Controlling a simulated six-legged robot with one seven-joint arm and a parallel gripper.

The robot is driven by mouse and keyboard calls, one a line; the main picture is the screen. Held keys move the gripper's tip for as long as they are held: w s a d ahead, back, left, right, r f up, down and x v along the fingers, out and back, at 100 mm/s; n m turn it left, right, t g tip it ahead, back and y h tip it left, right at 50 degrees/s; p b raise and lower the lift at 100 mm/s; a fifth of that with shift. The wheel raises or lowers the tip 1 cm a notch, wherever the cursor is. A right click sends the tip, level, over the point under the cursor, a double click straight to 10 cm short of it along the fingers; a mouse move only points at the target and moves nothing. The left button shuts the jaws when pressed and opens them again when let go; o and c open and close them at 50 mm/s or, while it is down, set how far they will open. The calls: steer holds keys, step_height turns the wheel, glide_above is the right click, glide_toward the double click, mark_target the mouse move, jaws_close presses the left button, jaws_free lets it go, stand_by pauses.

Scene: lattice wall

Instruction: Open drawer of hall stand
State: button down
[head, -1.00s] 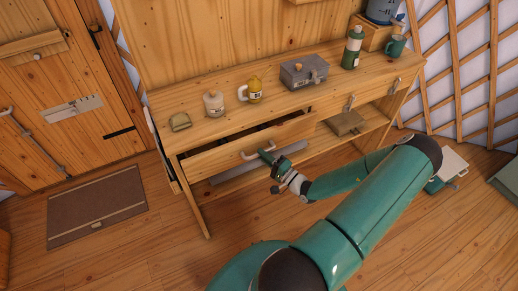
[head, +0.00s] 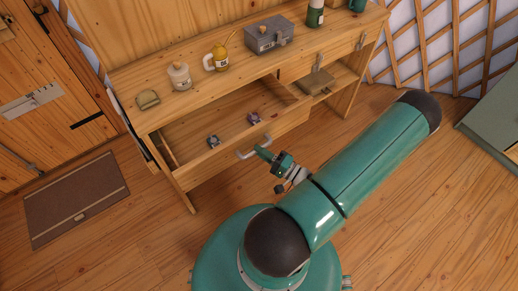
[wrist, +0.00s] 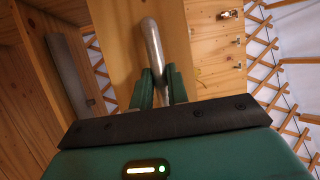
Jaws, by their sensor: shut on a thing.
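The hall stand (head: 176,107) is a long wooden bench table against the wall. Its left drawer (head: 284,124) is pulled well out, and its inside shows from above. My gripper (head: 263,152) is shut on the drawer's pale bar handle (head: 245,154), at the front of the drawer. In the wrist view the handle (wrist: 152,42) runs between the two green fingers of my gripper (wrist: 159,88). The drawer front (wrist: 178,30) is behind it.
Two small objects (head: 214,142) (head: 254,118) lie in the drawer. A doormat (head: 76,199) lies left; the floor in front is free.

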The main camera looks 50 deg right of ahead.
steer(key=c, duration=1.4)
jaws_free()
steer(key=shift+o, duration=0.2)
steer(key=v, duration=1.3)
steer(key=shift+s+f, duration=0.15)
steer(key=shift+s, duration=0.25)
steer(key=shift+w, duration=0.1)
